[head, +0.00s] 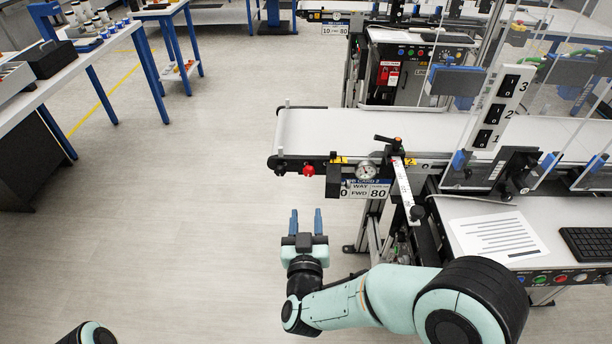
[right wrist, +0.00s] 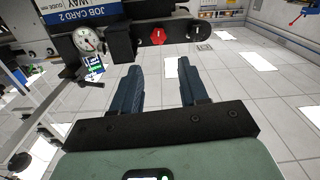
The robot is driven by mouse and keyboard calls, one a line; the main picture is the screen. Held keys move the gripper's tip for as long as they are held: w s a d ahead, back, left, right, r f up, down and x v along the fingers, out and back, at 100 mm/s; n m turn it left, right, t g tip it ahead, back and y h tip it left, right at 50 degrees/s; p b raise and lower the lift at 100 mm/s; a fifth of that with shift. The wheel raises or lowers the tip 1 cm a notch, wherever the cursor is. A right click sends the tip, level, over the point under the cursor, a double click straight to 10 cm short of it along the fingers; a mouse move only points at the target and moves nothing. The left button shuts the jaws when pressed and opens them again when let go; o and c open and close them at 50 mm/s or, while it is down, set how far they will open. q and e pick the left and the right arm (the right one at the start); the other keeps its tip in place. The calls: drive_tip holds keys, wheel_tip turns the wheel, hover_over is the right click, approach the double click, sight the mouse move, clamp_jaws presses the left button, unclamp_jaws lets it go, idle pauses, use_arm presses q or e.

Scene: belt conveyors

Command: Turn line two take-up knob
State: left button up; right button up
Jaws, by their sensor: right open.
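The line two conveyor (head: 330,125) has a white belt and a black side rail, with a job card reading 2 below it. A red knob (head: 308,170) sits on the rail near the belt's left end. It also shows in the right wrist view (right wrist: 158,36), beyond the fingers. A round dial gauge (head: 367,172) is on the rail right of the knob. My right gripper (head: 306,222) is open and empty, below the red knob in the head view and apart from it. Its two blue fingers point toward the rail. My left gripper is out of frame.
A black clamp handle with a white scale (head: 403,185) sticks out from the rail, right of the gauge. A desk (head: 470,208) with paper and a keyboard (head: 588,243) stands at the right. The floor (head: 190,200) left of my right gripper is clear.

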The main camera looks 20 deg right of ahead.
sight(309, 173)
drive_tip(key=p+x, duration=0.1)
drive_tip(key=x, duration=1.2)
drive_tip(key=shift+w+d+r, duration=0.15)
drive_tip(key=shift+d, duration=0.05)
drive_tip(key=c, duration=0.8)
